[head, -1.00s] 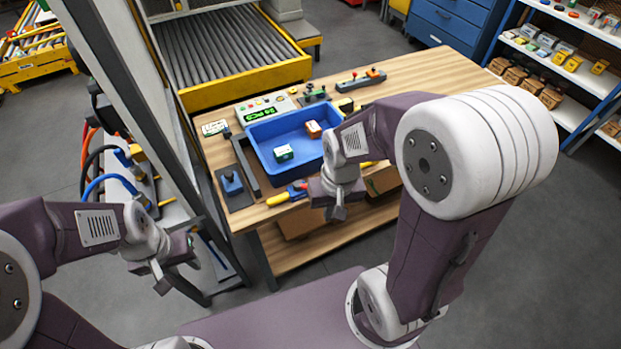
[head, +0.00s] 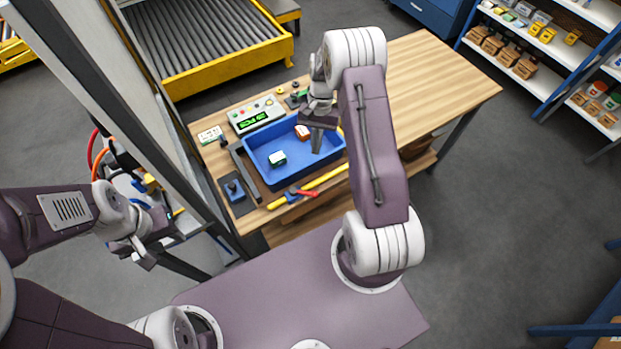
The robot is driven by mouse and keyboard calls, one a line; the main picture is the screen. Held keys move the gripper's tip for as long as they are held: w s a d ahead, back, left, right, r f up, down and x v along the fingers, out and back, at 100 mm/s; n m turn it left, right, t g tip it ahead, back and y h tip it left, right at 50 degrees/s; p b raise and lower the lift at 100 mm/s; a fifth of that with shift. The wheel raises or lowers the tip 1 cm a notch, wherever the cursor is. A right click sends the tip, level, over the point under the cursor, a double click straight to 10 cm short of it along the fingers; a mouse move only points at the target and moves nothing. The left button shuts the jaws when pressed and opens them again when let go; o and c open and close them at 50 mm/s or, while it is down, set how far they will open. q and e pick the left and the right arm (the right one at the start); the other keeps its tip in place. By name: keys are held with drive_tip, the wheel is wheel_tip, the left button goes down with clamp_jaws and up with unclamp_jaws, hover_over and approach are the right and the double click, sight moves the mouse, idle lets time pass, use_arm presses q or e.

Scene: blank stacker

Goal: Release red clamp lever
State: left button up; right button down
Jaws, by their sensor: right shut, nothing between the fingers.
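I cannot make out a red clamp lever for certain. My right gripper (head: 317,147) is shut and empty, pointing down over the right part of the blue tray (head: 262,142). My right arm hides part of the bench behind it. My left gripper (head: 143,257) hangs at the left, beside the grey frame and away from the bench; its finger gap is unclear.
A blue fixture (head: 233,188) sits at the left. A grey post (head: 150,90) rises between my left arm and the bench. The bench's right side is clear.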

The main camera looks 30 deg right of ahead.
sight(304, 193)
drive_tip(key=p+x, duration=0.3)
drive_tip(key=x, duration=0.6)
drive_tip(key=shift+s+a+f, duration=0.1)
drive_tip(key=shift+s+f, duration=0.15)
drive_tip(key=shift+f, duration=0.05)
drive_tip(key=shift+s+a+f+p, duration=0.15)
drive_tip(key=shift+s+a+p, duration=0.35)
drive_tip(key=shift+s+p, duration=0.1)
drive_tip(key=shift+s+a+f+p, duration=0.2)
drive_tip(key=shift+s+a+p, duration=0.25)
drive_tip(key=shift+s+a, duration=0.15)
drive_tip(key=shift+s+a+f, duration=0.15)
drive_tip(key=shift+s, duration=0.15)
drive_tip(key=shift+w+f, duration=0.1)
